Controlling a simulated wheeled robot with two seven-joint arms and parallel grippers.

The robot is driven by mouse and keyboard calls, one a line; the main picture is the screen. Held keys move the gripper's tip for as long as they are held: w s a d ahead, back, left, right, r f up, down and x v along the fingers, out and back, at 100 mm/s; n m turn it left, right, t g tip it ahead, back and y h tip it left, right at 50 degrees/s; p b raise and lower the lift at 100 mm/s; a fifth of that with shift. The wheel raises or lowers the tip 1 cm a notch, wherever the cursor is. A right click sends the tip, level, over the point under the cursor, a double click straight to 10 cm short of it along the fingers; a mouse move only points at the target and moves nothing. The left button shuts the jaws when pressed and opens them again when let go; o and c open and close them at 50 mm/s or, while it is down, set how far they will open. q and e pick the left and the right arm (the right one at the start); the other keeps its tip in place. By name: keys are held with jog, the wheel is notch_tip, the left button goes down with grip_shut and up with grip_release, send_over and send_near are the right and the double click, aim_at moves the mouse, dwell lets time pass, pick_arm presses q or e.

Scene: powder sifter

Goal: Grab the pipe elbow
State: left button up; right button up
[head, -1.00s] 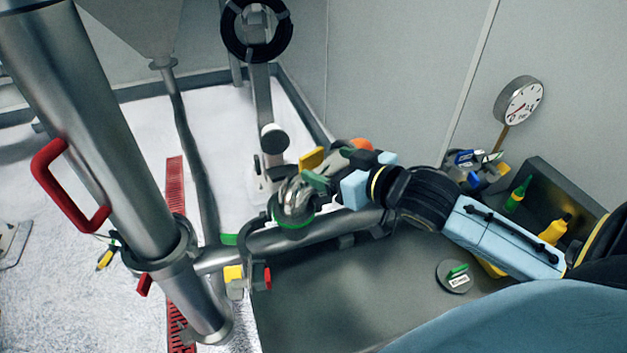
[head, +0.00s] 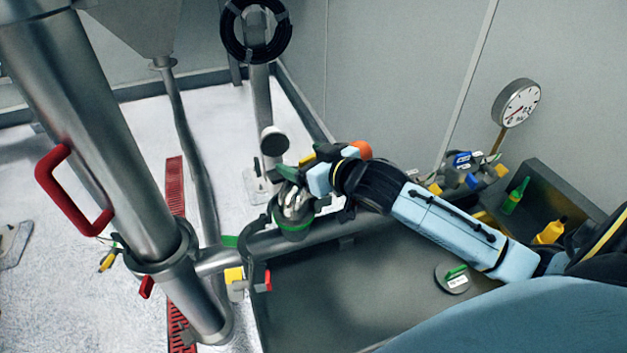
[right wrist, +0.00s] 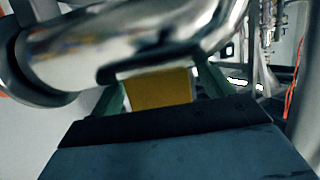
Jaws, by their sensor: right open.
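The pipe elbow (head: 295,203) is a shiny, curved metal piece in the middle of the head view. It sits upright on the horizontal pipe, with a green ring at its base. My right gripper (head: 297,176) is open, close above and behind the elbow's right side, and partly covers its top. In the right wrist view the elbow (right wrist: 130,50) fills the upper part, very near the green fingers, and partly hides the jaws. I cannot tell whether they touch it. My left gripper is not in view.
A large steel tube (head: 110,120) with a red handle (head: 62,190) stands at left. A grey table (head: 350,290) holds a round lidded item (head: 453,278). A bin with bottles (head: 514,196) and a gauge (head: 516,103) are at right.

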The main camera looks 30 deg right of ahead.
jog(key=shift+c, duration=0.4)
grip_shut()
jog(key=shift+r, duration=0.1)
